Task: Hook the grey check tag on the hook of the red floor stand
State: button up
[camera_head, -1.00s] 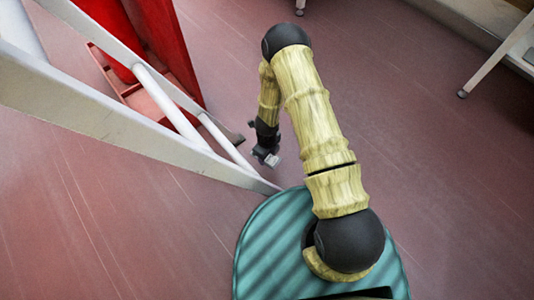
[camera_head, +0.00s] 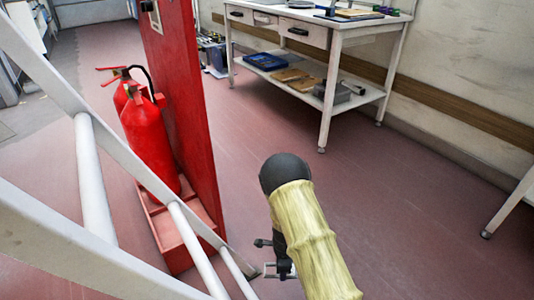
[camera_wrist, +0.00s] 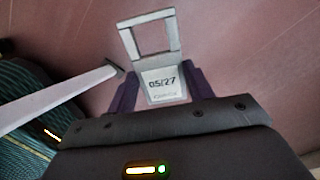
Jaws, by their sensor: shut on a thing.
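The grey check tag (camera_wrist: 164,82) is in my gripper (camera_wrist: 160,92) in the wrist view. It has a plate marked "05/27" between the two dark fingers and an open square loop beyond the fingertips. In the head view my gripper (camera_head: 279,270) is low in the picture, partly behind my arm, above the floor, with the tag's pale outline small there. The red floor stand (camera_head: 188,95) is a tall red panel on a red base, left of and beyond my gripper. I cannot make out its hook.
Red fire extinguishers (camera_head: 146,135) stand on the stand's base. White sloping rails (camera_head: 95,190) cross the left foreground, between my body and the stand. A white workbench (camera_head: 330,40) with tools stands behind along the wall. The floor (camera_head: 400,190) on the right is clear.

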jog(key=w+d+r+n+p, duration=0.1)
jog(key=d+r+n+p, duration=0.25)
jog(key=r+n, duration=0.4)
jog(key=d+r+n+p, duration=0.3)
jog(key=r+n+p, duration=0.15)
jog(key=r, duration=0.65)
jog(key=w+d+r+n+p, duration=0.1)
jog(key=d+r+n+p, duration=0.2)
jog(key=r+n, duration=0.45)
notch_tip(320, 180, up, 29)
jog(key=s+m+p, duration=0.1)
jog(key=s+p, duration=0.1)
jog(key=p, duration=3.5)
jog(key=shift+s+d, duration=0.15)
jog(key=shift+s, duration=0.1)
jog(key=shift+f, duration=0.1)
